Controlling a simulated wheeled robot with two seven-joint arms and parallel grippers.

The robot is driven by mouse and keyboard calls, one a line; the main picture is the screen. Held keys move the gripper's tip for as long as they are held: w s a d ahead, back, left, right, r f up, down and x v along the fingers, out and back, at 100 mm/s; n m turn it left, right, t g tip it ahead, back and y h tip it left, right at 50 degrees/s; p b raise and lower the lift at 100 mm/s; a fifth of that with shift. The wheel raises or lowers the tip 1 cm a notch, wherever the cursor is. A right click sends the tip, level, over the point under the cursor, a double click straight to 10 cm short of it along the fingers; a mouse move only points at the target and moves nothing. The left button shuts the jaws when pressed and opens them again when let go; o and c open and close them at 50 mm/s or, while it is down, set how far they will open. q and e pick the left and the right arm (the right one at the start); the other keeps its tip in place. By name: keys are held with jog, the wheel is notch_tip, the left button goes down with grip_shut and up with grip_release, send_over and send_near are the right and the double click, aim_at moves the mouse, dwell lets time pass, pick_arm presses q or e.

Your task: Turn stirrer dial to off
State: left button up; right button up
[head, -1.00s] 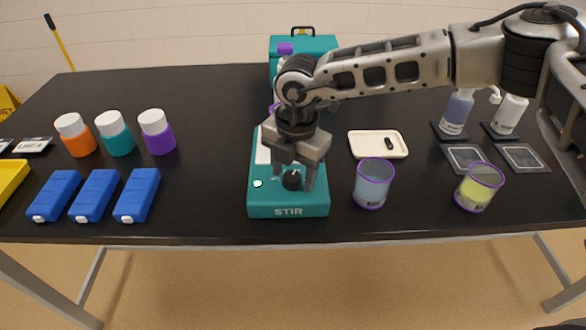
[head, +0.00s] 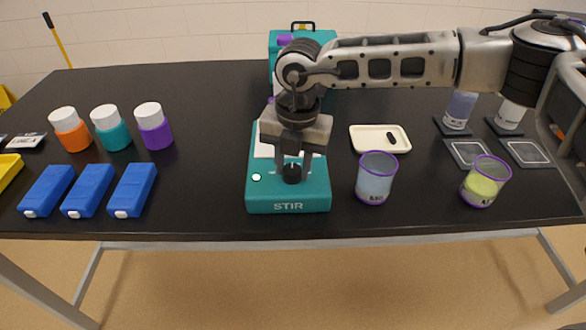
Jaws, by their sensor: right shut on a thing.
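The stirrer (head: 262,204) is a teal box labelled STIR near the front middle of the black table. Its black dial (head: 292,174) sits on the front part of the top, with a small lit indicator (head: 256,177) to its left. My right gripper (head: 292,168) points down over the stirrer and is shut on the dial, its fingers on either side of it. The gripper and wrist hide part of the stirrer's pale top plate. My left gripper is not in view.
Two purple-rimmed beakers, one blue (head: 375,180) and one yellow-green (head: 482,186), stand right of the stirrer. A cream tray (head: 366,139) lies behind them. Blue boxes (head: 133,188) and capped bottles (head: 154,127) are at left. A teal case (head: 318,40) stands behind.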

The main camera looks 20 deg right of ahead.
jog(key=shift+f+n+b, duration=0.15)
jog(key=shift+n+b, duration=0.45)
jog(key=shift+n, duration=0.4)
jog(key=n+b, duration=0.3)
jog(key=n, duration=0.2)
jog(key=shift+w, duration=0.1)
jog(key=shift+n+g+b, duration=0.3)
jog(key=shift+n+b, duration=0.15)
jog(key=shift+n, duration=0.65)
jog(key=n+b, duration=0.1)
jog(key=n, duration=0.2)
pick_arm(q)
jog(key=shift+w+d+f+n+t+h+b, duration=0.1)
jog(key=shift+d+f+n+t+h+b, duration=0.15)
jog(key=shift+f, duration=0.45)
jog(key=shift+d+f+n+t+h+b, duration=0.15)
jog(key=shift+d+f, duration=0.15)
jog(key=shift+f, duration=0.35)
pick_arm(e)
jog(key=shift+r+n, duration=0.2)
jog(key=shift+n, duration=0.7)
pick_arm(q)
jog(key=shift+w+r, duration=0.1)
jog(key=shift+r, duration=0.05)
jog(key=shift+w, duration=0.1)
pick_arm(e)
jog(key=o, duration=1)
jog(key=shift+c, duration=0.2)
jog(key=shift+r, duration=0.1)
